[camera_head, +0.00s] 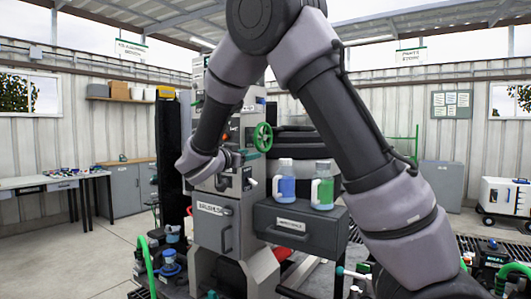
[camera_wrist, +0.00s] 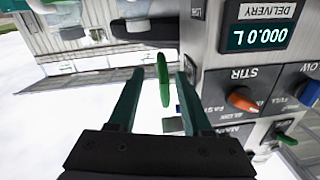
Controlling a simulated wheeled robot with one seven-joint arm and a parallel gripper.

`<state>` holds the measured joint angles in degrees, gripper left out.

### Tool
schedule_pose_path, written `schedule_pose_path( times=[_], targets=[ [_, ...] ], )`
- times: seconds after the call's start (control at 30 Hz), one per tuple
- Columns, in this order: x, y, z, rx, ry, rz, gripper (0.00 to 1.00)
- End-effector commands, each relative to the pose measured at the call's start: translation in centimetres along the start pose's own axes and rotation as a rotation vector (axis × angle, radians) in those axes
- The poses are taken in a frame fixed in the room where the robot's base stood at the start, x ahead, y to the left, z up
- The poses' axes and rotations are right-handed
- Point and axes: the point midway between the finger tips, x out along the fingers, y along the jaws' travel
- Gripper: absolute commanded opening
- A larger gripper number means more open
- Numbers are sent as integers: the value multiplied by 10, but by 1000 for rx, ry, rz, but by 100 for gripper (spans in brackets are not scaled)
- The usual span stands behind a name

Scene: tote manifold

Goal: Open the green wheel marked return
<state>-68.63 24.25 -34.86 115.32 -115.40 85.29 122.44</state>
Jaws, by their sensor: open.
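The green wheel (camera_head: 263,137) is a spoked handwheel on the side of the grey cabinet in the head view. In the wrist view the green wheel (camera_wrist: 163,80) shows edge-on as a thin upright green shape. My gripper (camera_wrist: 161,74) is open, with its two dark green fingers on either side of the wheel in that picture. No contact is visible, and how deep the wheel lies between the fingers is hard to tell. In the head view my gripper (camera_head: 249,155) is at the wheel's lower left. I cannot read a return mark on the wheel.
The cabinet's panel (camera_wrist: 245,85) with an orange knob (camera_wrist: 243,100) and a blue knob (camera_wrist: 308,93) is close on the right in the wrist view. A blue bottle (camera_head: 285,187) and a green bottle (camera_head: 322,190) stand on a dark box (camera_head: 300,226) below the wheel.

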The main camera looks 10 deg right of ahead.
Motion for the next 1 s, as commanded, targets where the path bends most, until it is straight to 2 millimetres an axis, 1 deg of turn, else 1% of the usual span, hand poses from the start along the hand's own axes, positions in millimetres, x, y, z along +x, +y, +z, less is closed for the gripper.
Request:
schedule_pose_path(
  times=[0.07, 0.17, 0.27, 0.5, 0.63, 0.8, 1.0],
  targets=[
    [0, -1, -2, 8, -16, -5, 50],
    [10, 0, -1, 8, -17, -3, 50],
    [26, 0, -1, 7, -15, -2, 50],
    [72, 0, 0, 6, -15, -2, 50],
    [91, 0, 0, 7, -14, -2, 50],
    [104, -1, 0, 8, -15, -4, 50],
    [106, -1, 0, 8, -16, -5, 50]
  ],
)
